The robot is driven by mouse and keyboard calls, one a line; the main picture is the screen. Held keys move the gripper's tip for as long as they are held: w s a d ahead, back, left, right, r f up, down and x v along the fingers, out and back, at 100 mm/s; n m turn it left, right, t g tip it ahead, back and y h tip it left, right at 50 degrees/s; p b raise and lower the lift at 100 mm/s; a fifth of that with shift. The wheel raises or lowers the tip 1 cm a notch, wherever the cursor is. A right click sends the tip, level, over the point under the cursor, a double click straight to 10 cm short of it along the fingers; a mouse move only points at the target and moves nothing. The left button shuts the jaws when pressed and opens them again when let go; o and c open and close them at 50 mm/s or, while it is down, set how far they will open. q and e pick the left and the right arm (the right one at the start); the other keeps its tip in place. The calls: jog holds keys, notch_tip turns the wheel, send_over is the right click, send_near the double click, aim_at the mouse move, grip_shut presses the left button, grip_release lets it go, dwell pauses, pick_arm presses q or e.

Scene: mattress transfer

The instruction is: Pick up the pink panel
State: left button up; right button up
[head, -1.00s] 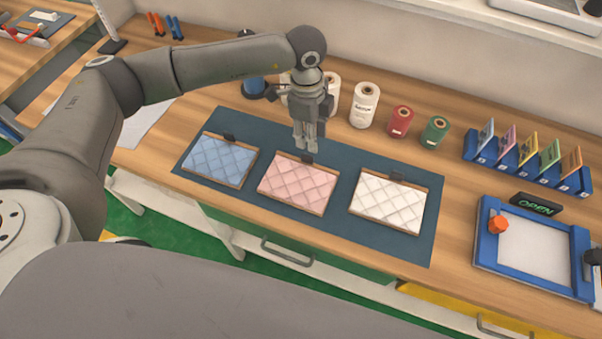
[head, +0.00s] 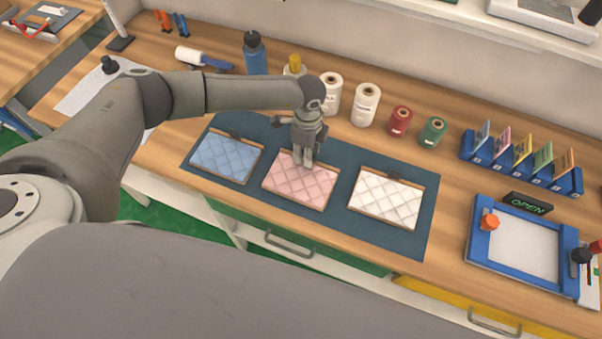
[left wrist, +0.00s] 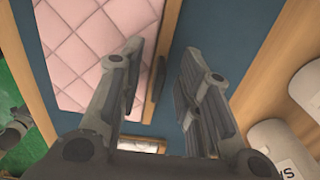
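The pink panel (head: 302,186) is a quilted pink pad with a thin wooden border. It lies flat in the middle of the dark mat (head: 357,225). My left gripper (head: 302,163) is at its back edge in the head view. In the left wrist view, the pink panel (left wrist: 90,45) shows at upper left, with a dark tab (left wrist: 155,80) on its edge. My left gripper (left wrist: 160,62) is open, its fingers apart on either side of this tab. I cannot tell whether they touch it. My right gripper is not in view.
A blue panel (head: 226,158) lies left of the pink one, a white panel (head: 386,198) right. Spools, including a white one (head: 365,105), stand behind the mat. A blue bottle (head: 255,55) is back left. A blue-framed tray (head: 482,255) sits at right.

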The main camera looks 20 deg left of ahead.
pick_arm(q)
jog(key=shift+f, duration=0.35)
grip_shut()
jog(key=shift+r, duration=0.2)
